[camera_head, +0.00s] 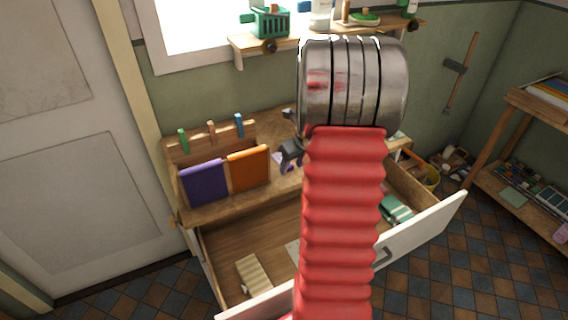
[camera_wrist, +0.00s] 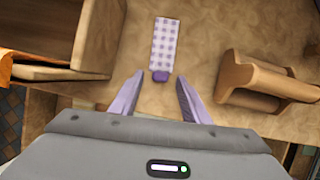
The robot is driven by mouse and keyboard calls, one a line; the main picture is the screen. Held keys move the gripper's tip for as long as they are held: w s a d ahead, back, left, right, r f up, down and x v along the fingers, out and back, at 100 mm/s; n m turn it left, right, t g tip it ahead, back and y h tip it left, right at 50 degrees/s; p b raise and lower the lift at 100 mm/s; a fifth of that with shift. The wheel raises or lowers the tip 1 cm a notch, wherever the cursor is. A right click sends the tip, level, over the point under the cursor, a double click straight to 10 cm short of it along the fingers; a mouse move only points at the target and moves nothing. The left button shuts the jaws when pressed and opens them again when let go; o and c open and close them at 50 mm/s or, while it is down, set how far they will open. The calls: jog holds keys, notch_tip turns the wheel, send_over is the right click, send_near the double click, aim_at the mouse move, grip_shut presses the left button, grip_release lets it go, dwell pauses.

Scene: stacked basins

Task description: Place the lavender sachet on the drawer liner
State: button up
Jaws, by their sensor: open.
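The lavender sachet (camera_wrist: 165,42) is a purple-and-white checked strip with a dark purple end. In the wrist view it lies on the wooden top, just ahead of my gripper. My gripper (camera_wrist: 160,79) is open, its two pale purple fingers apart, with the sachet's purple end showing between the fingertips. I cannot tell the height between them. In the head view my gripper (camera_head: 288,154) is small and dark beside my red arm, over the worktop. The drawer liner is not clearly made out; a pale flat patch (camera_head: 293,250) in the open drawer is partly hidden by my arm.
The open drawer (camera_head: 232,240) holds a cream ridged item (camera_head: 253,275) and a green item (camera_head: 396,209). Purple (camera_head: 205,183) and orange (camera_head: 249,168) panels stand at the worktop's left. A wooden stand (camera_wrist: 262,82) is right of my gripper.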

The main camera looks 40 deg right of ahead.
jog(key=shift+c, duration=0.4)
grip_shut()
dwell(0.4)
